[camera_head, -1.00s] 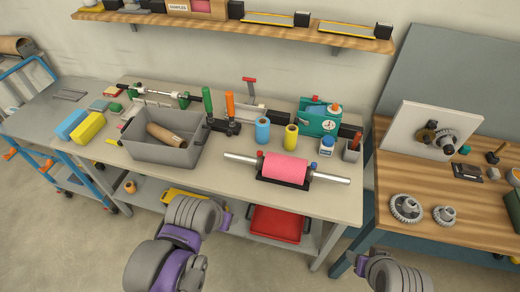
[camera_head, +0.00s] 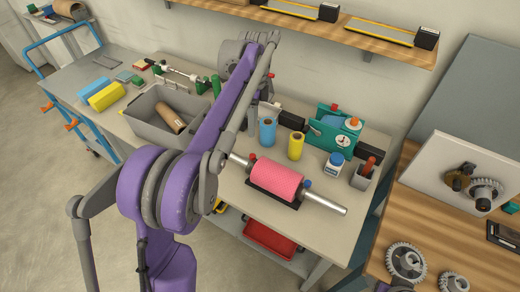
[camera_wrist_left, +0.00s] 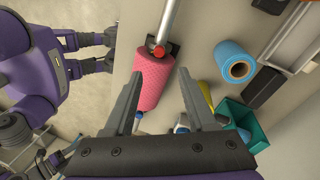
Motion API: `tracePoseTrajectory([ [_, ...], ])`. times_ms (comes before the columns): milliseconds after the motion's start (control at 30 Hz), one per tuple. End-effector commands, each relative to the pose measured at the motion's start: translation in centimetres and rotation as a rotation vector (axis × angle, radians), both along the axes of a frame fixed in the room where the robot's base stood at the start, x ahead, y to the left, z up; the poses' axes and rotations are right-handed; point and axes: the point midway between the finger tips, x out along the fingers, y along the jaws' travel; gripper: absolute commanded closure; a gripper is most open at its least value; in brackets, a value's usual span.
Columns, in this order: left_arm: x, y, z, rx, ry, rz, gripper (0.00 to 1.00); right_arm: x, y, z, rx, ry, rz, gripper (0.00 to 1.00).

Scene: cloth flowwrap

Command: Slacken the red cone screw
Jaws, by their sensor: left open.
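The red cone screw (camera_head: 252,159) sits at the left end of the pink roll (camera_head: 277,180), where the silver shaft (camera_head: 327,204) comes out. In the left wrist view the red cone screw (camera_wrist_left: 158,51) shows at the upper end of the pink roll (camera_wrist_left: 153,80). My left gripper (camera_wrist_left: 161,74) is open and empty, its two fingers spread on either side of the roll in that picture. I cannot tell its height above the roll. In the head view my left arm hides its fingertips. A blue cone (camera_head: 307,184) marks the roll's right end. My right gripper cannot be made out.
A grey bin (camera_head: 150,128) stands to the left. A shelf (camera_head: 365,38) hangs above. Free tabletop lies in front of the pink roll.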

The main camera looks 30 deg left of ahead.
Motion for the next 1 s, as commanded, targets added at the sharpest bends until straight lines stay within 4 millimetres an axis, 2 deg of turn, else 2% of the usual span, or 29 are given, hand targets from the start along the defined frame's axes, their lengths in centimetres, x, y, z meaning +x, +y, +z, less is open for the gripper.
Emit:
tracePoseTrajectory([
  [167, -0.4, -0.1, -2.2, -0.001, 0.001, -0.003, 0.44, -0.1, 0.0, -0.3, 0.000, 0.002, 0.000, 0.38],
  [400, -1.2, -0.5, -6.7, 0.000, -0.001, -0.002, 0.44, -0.2, 0.0, -0.7, 0.000, 0.004, 0.000, 0.38],
  [600, -1.7, -0.6, -9.4, 0.000, -0.001, -0.001, 0.44, -0.2, 0.0, -0.9, 0.000, 0.004, 0.000, 0.38],
  [767, -1.9, -0.7, -10.3, 0.000, -0.002, -0.001, 0.44, -0.3, 0.0, -0.9, 0.000, 0.005, 0.000, 0.38],
  [1000, -1.9, -0.7, -10.4, 0.000, -0.002, -0.001, 0.44, -0.3, 0.0, -0.9, 0.000, 0.005, 0.000, 0.38],
])
